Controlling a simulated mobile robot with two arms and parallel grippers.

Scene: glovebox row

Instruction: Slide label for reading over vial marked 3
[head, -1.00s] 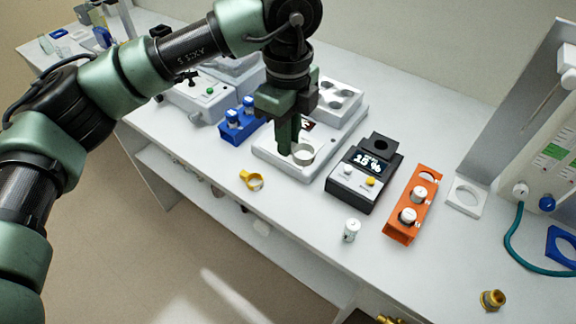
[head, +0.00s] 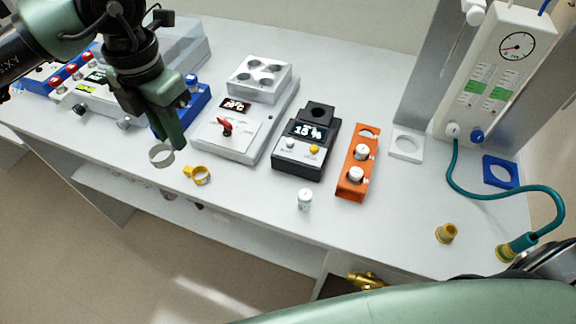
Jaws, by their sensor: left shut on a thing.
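My left gripper (head: 172,135) points down and is shut on a pale grey ring (head: 161,155), which I take for the label. It holds the ring near the bench's front edge, left of the yellow ring; its exact height is unclear. A white-capped vial (head: 305,200) stands alone on the bench near the front edge. Two more white-capped vials, the rear one (head: 362,152) and the front one (head: 356,174), sit in the orange rack (head: 350,188). A blue rack (head: 203,98) with a vial is partly hidden behind my left gripper. I cannot read any vial's number. My right gripper is not in view.
A yellow ring (head: 198,174) lies on the bench. A white unit with a red knob (head: 225,127) and a black display device (head: 305,145) stand behind. At right are a white square holder (head: 406,144), a gauge panel (head: 495,75), a teal hose (head: 470,190) and a brass fitting (head: 446,233).

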